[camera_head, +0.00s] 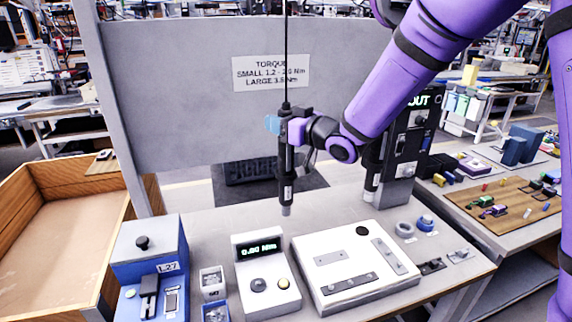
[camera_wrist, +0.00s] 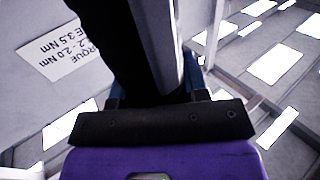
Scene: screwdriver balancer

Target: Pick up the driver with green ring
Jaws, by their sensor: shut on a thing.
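A black screwdriver (camera_head: 287,185) hangs upright on a dark cable above the workbench, its silver tip pointing down. My gripper (camera_head: 282,125) is shut on its upper body from the right, with a bluish finger showing at the left side. No green ring can be made out on it; the fingers hide part of the body. In the wrist view the dark driver body (camera_wrist: 135,40) fills the space between the fingers. A second dark driver (camera_head: 371,165) hangs farther right, partly hidden behind my arm.
A white fixture plate (camera_head: 345,295), a torque meter (camera_head: 265,285) and a blue box (camera_head: 150,262) stand on the bench (camera_head: 215,225). A grey panel with a torque label (camera_head: 271,72) rises behind. A grey post (camera_head: 402,160) stands at right.

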